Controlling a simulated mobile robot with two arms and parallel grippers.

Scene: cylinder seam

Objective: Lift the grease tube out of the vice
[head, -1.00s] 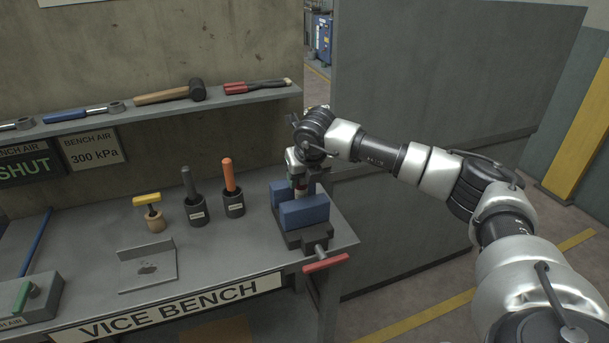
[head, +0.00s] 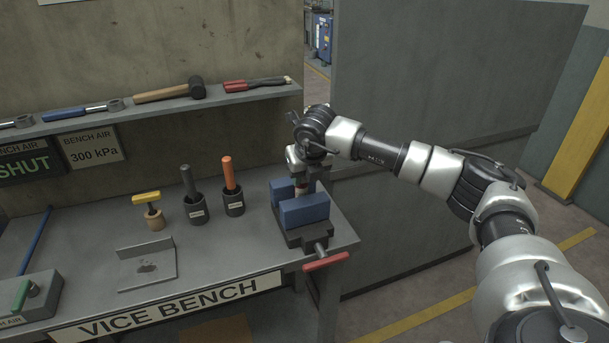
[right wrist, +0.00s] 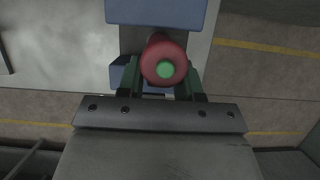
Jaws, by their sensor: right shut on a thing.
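The grease tube (right wrist: 152,60) is red with a green tip at the near end in the right wrist view. My right gripper (right wrist: 164,78) is shut on it, with one finger on each side. In the head view the right gripper (head: 304,171) is above the vice (head: 303,211), and a small part of the tube (head: 300,188) shows between the fingers and the blue jaws. The tube's lower end is hidden behind the front jaw, so I cannot tell whether it is clear of the jaws. My left gripper is not in view.
The vice's red handle (head: 326,261) juts past the bench's front edge. Two dark holders, one with an orange-handled tool (head: 229,175), stand left of the vice. A yellow-topped tool (head: 148,199) and a metal angle plate (head: 147,268) are further left. A tool shelf (head: 170,105) runs behind.

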